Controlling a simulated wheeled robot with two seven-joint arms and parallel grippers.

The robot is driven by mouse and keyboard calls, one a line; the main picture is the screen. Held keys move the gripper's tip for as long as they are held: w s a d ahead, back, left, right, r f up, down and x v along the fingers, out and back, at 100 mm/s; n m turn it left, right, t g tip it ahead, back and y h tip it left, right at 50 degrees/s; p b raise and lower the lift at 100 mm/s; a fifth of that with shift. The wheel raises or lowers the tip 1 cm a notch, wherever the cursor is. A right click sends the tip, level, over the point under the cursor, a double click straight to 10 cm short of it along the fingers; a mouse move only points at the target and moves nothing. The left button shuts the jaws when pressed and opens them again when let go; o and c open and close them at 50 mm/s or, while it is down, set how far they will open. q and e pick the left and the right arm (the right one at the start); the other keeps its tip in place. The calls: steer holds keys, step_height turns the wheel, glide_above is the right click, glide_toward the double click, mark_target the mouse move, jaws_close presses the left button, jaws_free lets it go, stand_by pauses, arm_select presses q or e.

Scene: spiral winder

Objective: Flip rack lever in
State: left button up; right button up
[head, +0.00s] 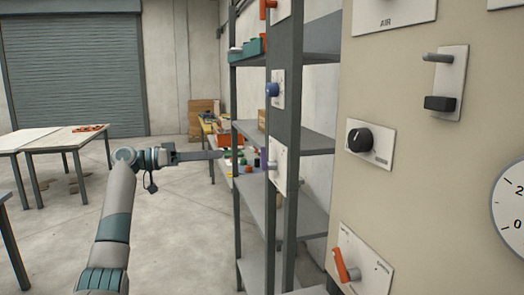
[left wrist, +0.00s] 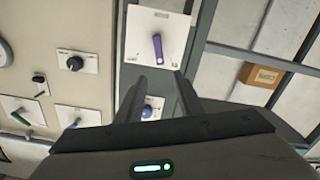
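A purple lever (head: 264,160) is mounted on a white plate (head: 279,165) fixed to a grey rack post. In the left wrist view the purple lever (left wrist: 157,48) shows on its plate (left wrist: 137,30), beyond the fingertips and roughly in line with the gap between them. My left gripper (head: 221,155) reaches in from the left and is a short way left of the lever, apart from it. In the left wrist view its two fingers (left wrist: 160,79) are spread with nothing held between them. My right gripper is in neither view.
A blue knob (head: 272,89) and a red-orange control (head: 268,6) sit higher on the post. Rack shelves (head: 300,137) stand behind. A beige panel (head: 425,205) at right carries a black knob (head: 360,140) and an orange lever (head: 347,265).

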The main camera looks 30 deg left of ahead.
mark_target(262, 150)
arm_select(q)
steer(key=p+x, duration=0.6)
steer(key=x, duration=0.9)
steer(key=shift+w+d+r+p, duration=0.1)
steer(key=shift+w+d+p, duration=0.1)
steer(key=shift+w+p, duration=0.15)
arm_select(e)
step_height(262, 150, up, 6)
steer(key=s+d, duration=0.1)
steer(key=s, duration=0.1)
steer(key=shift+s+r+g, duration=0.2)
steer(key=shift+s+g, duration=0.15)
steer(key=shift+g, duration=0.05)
arm_select(q)
jaws_close()
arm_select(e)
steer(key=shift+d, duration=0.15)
